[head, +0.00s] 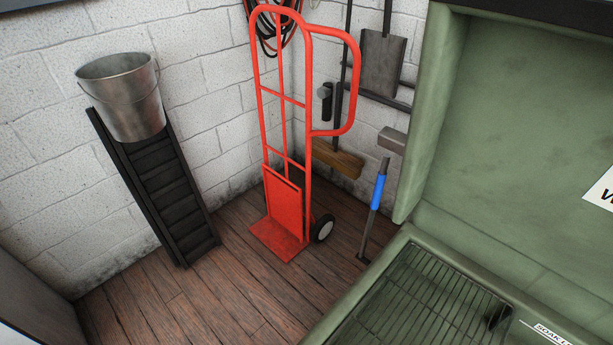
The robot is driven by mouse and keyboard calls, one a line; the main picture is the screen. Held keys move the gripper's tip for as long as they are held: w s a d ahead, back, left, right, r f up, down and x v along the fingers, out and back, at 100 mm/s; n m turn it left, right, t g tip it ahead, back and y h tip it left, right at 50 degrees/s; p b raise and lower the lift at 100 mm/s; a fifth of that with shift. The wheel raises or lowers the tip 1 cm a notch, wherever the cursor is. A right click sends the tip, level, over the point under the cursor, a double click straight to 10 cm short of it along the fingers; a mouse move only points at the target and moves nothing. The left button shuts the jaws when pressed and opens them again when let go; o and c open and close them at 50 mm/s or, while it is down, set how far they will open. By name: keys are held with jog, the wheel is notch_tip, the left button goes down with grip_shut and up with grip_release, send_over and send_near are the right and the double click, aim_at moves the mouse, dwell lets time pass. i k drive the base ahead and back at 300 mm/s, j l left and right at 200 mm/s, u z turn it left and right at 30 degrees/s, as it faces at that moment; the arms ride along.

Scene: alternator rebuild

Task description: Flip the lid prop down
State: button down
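A green parts-washer-like tank (345,308) fills the lower right of the head view. Its green lid (500,120) stands open above it. A thin grey rod with a blue sleeve (377,192), which looks like the lid prop, stands nearly upright at the tank's left side, leaning slightly right. Its lower end is at a small dark foot near the tank's rim. Its upper end is just below a grey block (392,140) beside the lid's left edge; I cannot tell whether they touch. My gripper is not in view.
A red hand truck (285,205) stands in the corner, left of the rod. A metal bucket (125,100) sits atop a black ramp-like frame (155,180) against the wall. A broom (338,158) and shovel (382,65) hang behind. Wooden floor (185,310) is clear in front.

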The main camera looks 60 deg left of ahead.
aim_at(382, 175)
jog(key=j, duration=2.7)
jog(key=k+u, duration=0.05)
jog(key=k, duration=0.05)
